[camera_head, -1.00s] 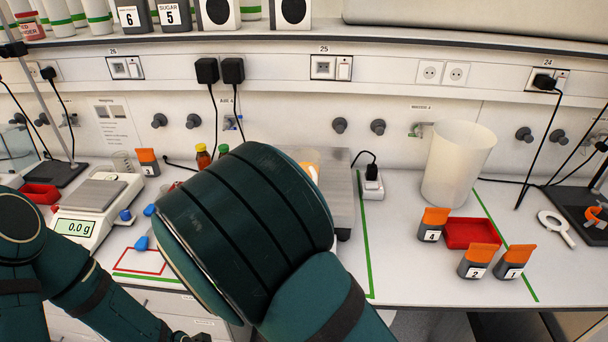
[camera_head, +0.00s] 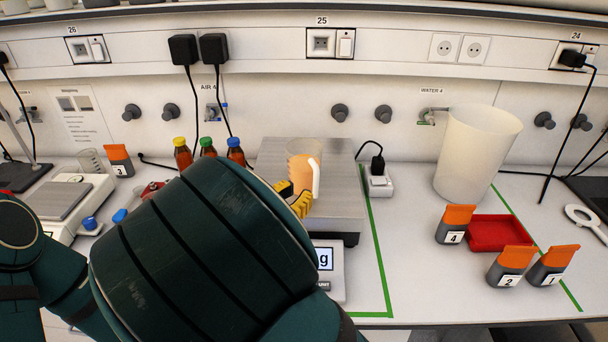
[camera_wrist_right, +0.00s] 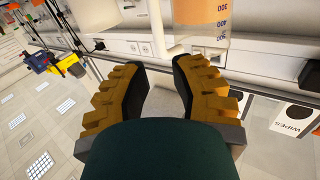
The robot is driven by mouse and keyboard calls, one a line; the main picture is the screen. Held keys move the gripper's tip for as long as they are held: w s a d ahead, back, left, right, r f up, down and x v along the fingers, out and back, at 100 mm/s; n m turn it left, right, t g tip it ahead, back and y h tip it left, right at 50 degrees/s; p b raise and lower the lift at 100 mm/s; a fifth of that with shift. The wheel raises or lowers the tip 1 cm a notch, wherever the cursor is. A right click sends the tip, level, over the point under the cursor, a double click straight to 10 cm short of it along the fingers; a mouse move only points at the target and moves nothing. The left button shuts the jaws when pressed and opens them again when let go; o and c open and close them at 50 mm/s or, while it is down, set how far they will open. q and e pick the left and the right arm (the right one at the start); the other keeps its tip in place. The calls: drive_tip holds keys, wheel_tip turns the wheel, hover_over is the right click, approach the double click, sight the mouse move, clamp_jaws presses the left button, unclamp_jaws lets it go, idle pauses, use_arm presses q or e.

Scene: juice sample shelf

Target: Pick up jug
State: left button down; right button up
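My right gripper (camera_head: 293,199) has yellow ridged fingers and is just in front of the jug by the handle. In the wrist view the right gripper (camera_wrist_right: 160,72) is open, with nothing held between its fingers. My right arm covers part of the scale. My left gripper is out of view.
Amber bottles with coloured caps (camera_head: 209,147) stand left of the scale. A large white container (camera_head: 476,155) stands to the right. A red tray (camera_head: 497,233) sits among grey and orange numbered containers (camera_head: 510,267). Bench between scale and tray is mostly clear.

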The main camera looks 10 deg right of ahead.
sight(315, 180)
drive_tip(key=x, duration=0.2)
drive_tip(key=shift+w+d, duration=0.25)
drive_tip(key=shift+w, duration=0.05)
drive_tip(key=x, duration=0.2)
drive_tip(key=b+x, duration=0.1)
drive_tip(key=x, duration=0.1)
drive_tip(key=shift+d+f, duration=0.1)
drive_tip(key=shift+f, duration=0.3)
drive_tip(key=shift+w+d, duration=0.35)
drive_tip(key=shift+d, duration=0.1)
drive_tip(key=shift+c, duration=0.4)
drive_tip(key=shift+r, duration=0.1)
clamp_jaws()
